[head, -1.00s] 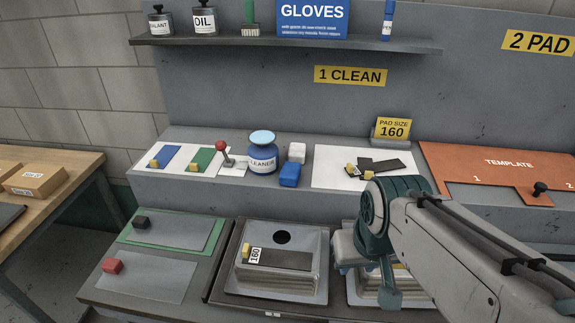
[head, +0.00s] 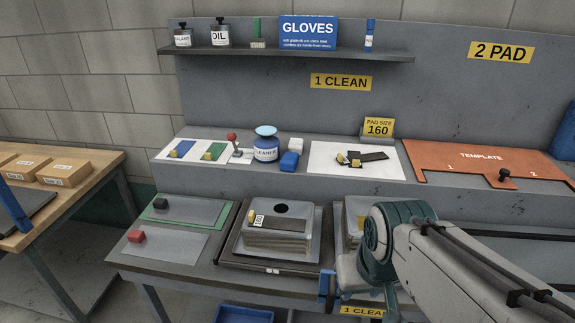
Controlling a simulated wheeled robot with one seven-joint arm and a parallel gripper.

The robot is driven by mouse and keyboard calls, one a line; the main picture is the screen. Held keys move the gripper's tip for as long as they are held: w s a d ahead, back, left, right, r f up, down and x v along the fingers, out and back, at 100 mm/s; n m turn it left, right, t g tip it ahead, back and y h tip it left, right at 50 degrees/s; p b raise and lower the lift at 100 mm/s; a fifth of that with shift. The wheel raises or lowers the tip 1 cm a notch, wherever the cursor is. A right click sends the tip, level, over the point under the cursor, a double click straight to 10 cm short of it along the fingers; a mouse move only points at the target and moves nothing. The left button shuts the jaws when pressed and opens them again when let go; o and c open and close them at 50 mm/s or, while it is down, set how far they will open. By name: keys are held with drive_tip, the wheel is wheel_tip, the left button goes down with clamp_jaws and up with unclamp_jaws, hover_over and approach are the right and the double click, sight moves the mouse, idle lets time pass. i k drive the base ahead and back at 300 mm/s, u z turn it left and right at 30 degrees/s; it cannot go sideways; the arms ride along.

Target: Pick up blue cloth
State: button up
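My gripper's fingertips cannot be made out clearly; my arm's wrist reaches in from the lower right, in front of the lower bench. It is well to the right of and below the blue cloth, apart from it. I cannot see whether the gripper holds anything.
A metal sander-like block (head: 277,238) sits on the lower bench (head: 170,263). A shelf (head: 290,54) overhangs the ledge.

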sight(289, 161)
drive_tip(key=k, duration=1.15)
drive_tip(key=u, duration=0.55)
drive_tip(key=i, duration=0.65)
drive_tip(key=u, duration=0.5)
drive_tip(key=i, duration=0.75)
drive_tip(key=z, duration=0.7)
drive_tip(key=i, duration=0.8)
drive_tip(key=z, duration=0.75)
